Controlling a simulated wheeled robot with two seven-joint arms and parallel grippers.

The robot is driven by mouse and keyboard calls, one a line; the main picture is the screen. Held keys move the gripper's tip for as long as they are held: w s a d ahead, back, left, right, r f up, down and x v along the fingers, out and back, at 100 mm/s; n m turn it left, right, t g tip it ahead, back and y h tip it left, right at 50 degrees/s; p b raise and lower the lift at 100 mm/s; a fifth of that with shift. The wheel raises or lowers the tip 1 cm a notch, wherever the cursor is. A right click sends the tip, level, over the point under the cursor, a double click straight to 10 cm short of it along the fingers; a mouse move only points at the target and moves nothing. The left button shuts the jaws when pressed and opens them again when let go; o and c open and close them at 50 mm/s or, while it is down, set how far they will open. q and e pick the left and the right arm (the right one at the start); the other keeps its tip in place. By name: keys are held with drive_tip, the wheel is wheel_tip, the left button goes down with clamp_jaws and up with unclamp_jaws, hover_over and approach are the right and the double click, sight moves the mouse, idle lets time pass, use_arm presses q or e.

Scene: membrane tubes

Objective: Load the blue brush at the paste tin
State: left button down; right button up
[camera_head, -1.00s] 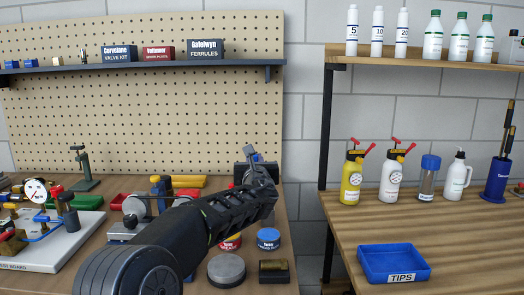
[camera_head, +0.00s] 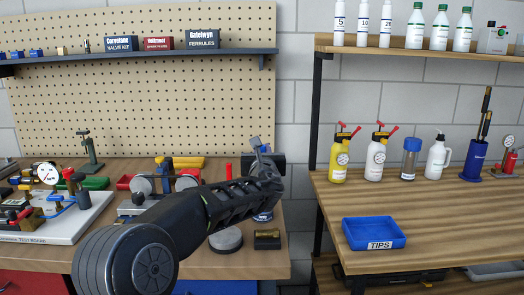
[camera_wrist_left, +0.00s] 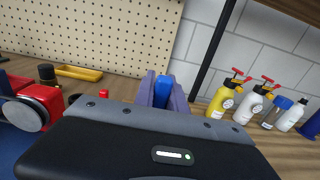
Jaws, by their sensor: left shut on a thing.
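My left gripper (camera_head: 262,150) reaches over the back right part of the left bench. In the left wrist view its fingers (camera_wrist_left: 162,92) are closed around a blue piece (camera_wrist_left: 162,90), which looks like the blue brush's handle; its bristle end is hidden. A little blue also shows at the fingers in the head view. A blue-labelled tin (camera_head: 263,217) stands on the bench just below my left forearm, partly covered by it. I cannot read its label, so I cannot tell whether it is the paste tin. My right gripper is out of view.
A gap separates this bench from the right one, which holds a blue TIPS tray (camera_head: 374,233) and several bottles. A test board (camera_head: 50,218) is at left.

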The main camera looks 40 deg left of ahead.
use_arm(q)
drive_tip(key=shift+f+b, duration=1.9)
drive_tip(key=shift+f, duration=0.85)
drive_tip(key=shift+f+b, duration=0.6)
drive_tip(key=shift+r, duration=0.1)
drive_tip(key=shift+r+p, duration=2.55)
drive_tip(key=shift+r, duration=0.95)
